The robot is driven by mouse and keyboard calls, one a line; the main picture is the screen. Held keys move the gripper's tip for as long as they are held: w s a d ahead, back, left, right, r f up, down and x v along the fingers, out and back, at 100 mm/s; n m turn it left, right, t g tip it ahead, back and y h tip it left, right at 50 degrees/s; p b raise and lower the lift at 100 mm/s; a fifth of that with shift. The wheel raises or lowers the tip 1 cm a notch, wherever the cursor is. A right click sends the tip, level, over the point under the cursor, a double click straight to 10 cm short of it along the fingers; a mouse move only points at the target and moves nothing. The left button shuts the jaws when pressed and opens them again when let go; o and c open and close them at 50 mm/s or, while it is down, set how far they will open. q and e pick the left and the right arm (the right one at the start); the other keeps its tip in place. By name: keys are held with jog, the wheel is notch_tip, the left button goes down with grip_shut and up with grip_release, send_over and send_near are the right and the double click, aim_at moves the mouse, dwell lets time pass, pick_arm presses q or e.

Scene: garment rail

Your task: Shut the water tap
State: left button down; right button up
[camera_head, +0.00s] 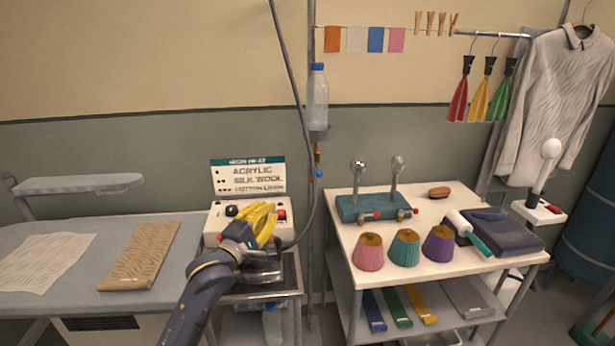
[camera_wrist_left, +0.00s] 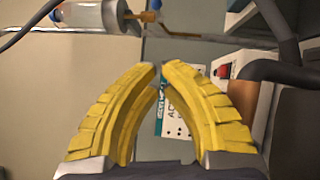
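A clear water bottle (camera_head: 317,100) with a blue cap hangs upside up on the grey pole. Below it is a small brass tap (camera_head: 317,155) with a blue part (camera_head: 319,173) at its lower end. In the left wrist view the bottle (camera_wrist_left: 85,17) and the brass tap (camera_wrist_left: 147,18) lie along the top edge, beyond the fingertips. My left gripper (camera_head: 268,212) has yellow fingers and is left of and below the tap, apart from it. In the left wrist view its fingertips (camera_wrist_left: 162,66) nearly meet, with nothing between them. My right gripper is out of view.
A white control box (camera_head: 213,222) with an iron-heat sign (camera_head: 248,177) stands behind my left gripper. A dark hose (camera_head: 290,70) hangs close by. A white cart (camera_head: 398,279) at right carries a teal block (camera_head: 352,210) with metal posts and red knobs. An ironing board (camera_head: 60,275) is at left.

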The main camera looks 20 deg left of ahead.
pick_arm(q)
send_near(315, 166)
jog(key=w+a, duration=0.2)
jog(key=a, duration=0.1)
jog(key=shift+w+d+r, duration=0.1)
jog(key=shift+w+d, duration=0.55)
jog(key=shift+d, duration=0.3)
jog(key=shift+w+d+r, duration=0.15)
jog(key=shift+w+d, duration=0.45)
jog(key=shift+d, duration=0.3)
jog(key=shift+s+y, duration=0.1)
jog(key=shift+y, duration=0.2)
